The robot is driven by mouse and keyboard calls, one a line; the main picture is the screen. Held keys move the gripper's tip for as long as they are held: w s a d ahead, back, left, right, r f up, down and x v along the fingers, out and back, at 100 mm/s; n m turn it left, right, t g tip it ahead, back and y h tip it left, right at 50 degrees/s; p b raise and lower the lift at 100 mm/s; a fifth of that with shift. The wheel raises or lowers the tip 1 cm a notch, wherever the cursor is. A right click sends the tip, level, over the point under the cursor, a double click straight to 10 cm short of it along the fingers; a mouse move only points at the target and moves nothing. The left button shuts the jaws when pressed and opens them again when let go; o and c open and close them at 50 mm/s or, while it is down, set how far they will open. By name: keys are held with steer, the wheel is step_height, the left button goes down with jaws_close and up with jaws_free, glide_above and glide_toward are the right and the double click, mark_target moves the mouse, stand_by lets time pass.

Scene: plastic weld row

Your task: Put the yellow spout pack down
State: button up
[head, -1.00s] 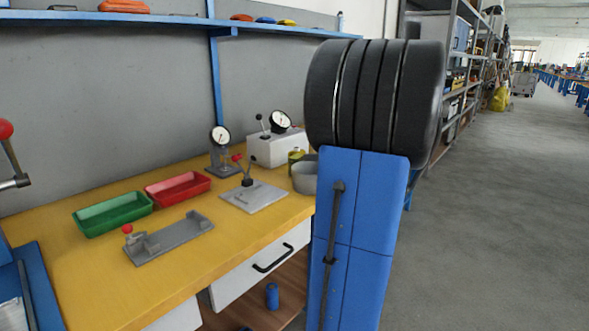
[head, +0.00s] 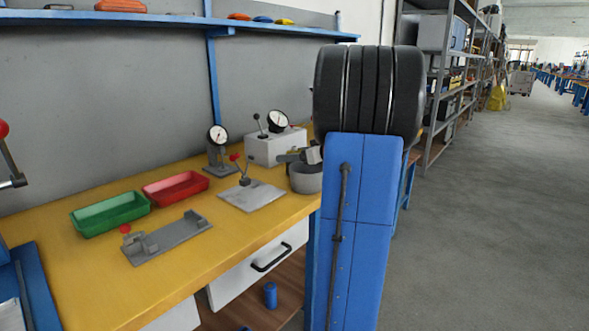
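My gripper (head: 290,157) shows as a small dark and grey shape over the rim of a grey round pot (head: 306,178) at the bench's right end. It is partly hidden behind my own arm, and its fingers are too small to tell open from shut. I cannot make out a yellow spout pack at the gripper. A small yellow item (head: 285,22) lies on the blue wall shelf, too small to identify.
The yellow bench top (head: 85,275) holds a green tray (head: 110,213), a red tray (head: 176,187), a grey clamp fixture (head: 168,240), a flat plate fixture (head: 252,196), a dial gauge stand (head: 218,150) and a white gauge box (head: 276,147). The front left bench top is clear.

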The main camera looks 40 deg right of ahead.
steer(key=shift+x, duration=1.5)
steer(key=c, duration=1.4)
steer(key=shift+r, duration=0.1)
